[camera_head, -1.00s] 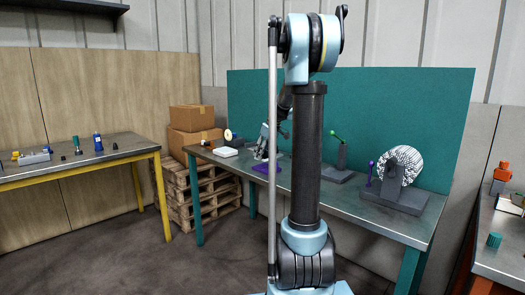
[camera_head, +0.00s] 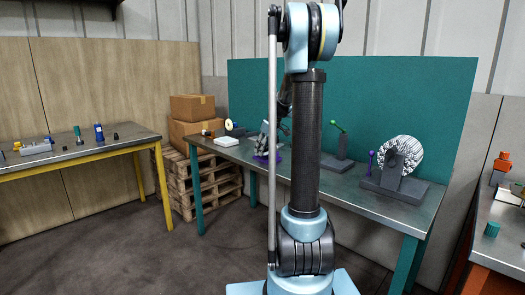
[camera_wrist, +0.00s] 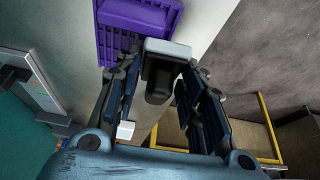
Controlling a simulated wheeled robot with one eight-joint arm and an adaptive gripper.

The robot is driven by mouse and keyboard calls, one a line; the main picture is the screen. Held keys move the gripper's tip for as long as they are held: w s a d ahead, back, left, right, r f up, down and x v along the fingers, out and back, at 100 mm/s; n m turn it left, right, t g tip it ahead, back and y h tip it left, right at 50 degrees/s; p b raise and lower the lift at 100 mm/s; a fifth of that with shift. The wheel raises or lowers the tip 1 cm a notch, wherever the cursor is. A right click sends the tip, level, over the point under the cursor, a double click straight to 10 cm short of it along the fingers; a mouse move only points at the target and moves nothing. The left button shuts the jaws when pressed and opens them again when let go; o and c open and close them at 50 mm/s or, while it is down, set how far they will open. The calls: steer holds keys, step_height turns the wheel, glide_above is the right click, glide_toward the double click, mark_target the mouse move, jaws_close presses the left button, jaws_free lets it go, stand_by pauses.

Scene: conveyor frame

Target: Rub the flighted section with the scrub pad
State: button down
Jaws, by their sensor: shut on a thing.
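My gripper (camera_wrist: 160,72) is shut on a dark piece with a pale grey block on its end, which I take to be the scrub pad (camera_wrist: 168,48). A purple slatted piece (camera_wrist: 137,18), likely the flighted section, lies just beyond the held block at the top of the wrist view. The block overlaps its near edge in the picture; whether they touch I cannot tell. In the head view the purple piece (camera_head: 262,157) lies on the steel bench (camera_head: 345,188), partly behind my arm. My gripper there is mostly hidden by the arm.
A green-knobbed lever stand (camera_head: 338,140) and a white ribbed wheel (camera_head: 404,155) stand to the right. A teal panel (camera_head: 430,95) backs the bench. Cartons on pallets (camera_head: 192,108) stand left.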

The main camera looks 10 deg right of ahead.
steer(key=shift+s+f, duration=0.15)
steer(key=shift+f, duration=0.05)
steer(key=shift+d, duration=0.15)
steer(key=shift+w+d+r, duration=0.2)
steer(key=shift+w+d, duration=1.1)
steer(key=shift+d, duration=0.25)
steer(key=shift+r, duration=0.1)
steer(key=shift+a, duration=0.1)
steer(key=shift+s+a+r, duration=0.1)
steer(key=shift+s+a, duration=0.5)
steer(key=shift+a, duration=0.2)
steer(key=shift+s+a, duration=0.6)
steer(key=shift+a, duration=0.2)
steer(key=shift+r, duration=3)
